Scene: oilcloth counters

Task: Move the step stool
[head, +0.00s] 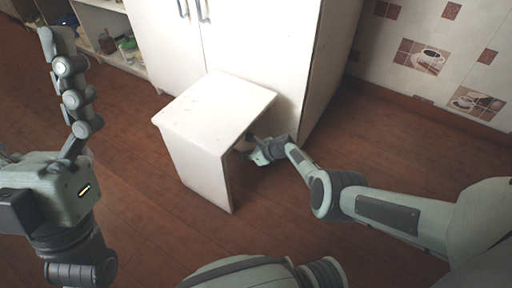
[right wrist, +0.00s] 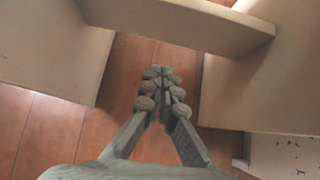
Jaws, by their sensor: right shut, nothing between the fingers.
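The white step stool (head: 215,105) stands on the floor in front of the white cabinet, with a flat top and a side panel facing me. My right gripper (head: 250,148) is at the stool's open right side, partly hidden by the panel edge. In the right wrist view my right gripper (right wrist: 160,72) is shut and empty, pointing between two panels of the stool. A crossbar of the stool (right wrist: 185,25) runs beyond the fingertips; contact is unclear.
The white cabinet (head: 265,50) with two door handles stands close behind the stool. Open shelves (head: 110,45) with small items are at the back left. A tiled wall (head: 430,50) is at the right. The brown floor (head: 135,225) is clear left and in front of the stool.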

